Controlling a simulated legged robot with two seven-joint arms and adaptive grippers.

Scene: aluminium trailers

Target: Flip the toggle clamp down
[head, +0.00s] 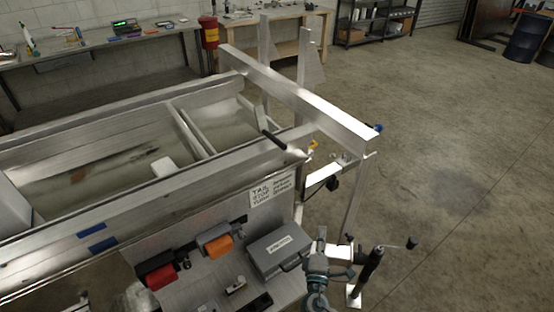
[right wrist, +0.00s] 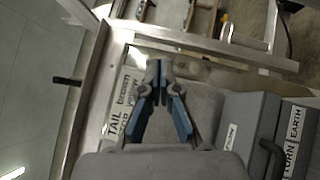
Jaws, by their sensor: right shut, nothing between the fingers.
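The toggle clamp's black handle (head: 273,140) sticks out at a slant near the corner of the trailer's side rail in the head view. A dark handle that looks like the same one (right wrist: 67,81) lies left of the fingers in the right wrist view. The clamp's base is too small to make out. My right gripper (head: 321,237) is at the bottom of the head view, below and right of the handle and apart from it. Its fingers (right wrist: 158,68) are together and empty. I cannot make out my left gripper.
A grey case (head: 279,252), an orange item (head: 218,245) and a red item (head: 160,276) sit beside the trailer rail. A metal upright and cross beam (head: 300,100) stand at the trailer's end. A crank handle (head: 411,243) is at right. Open floor lies beyond.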

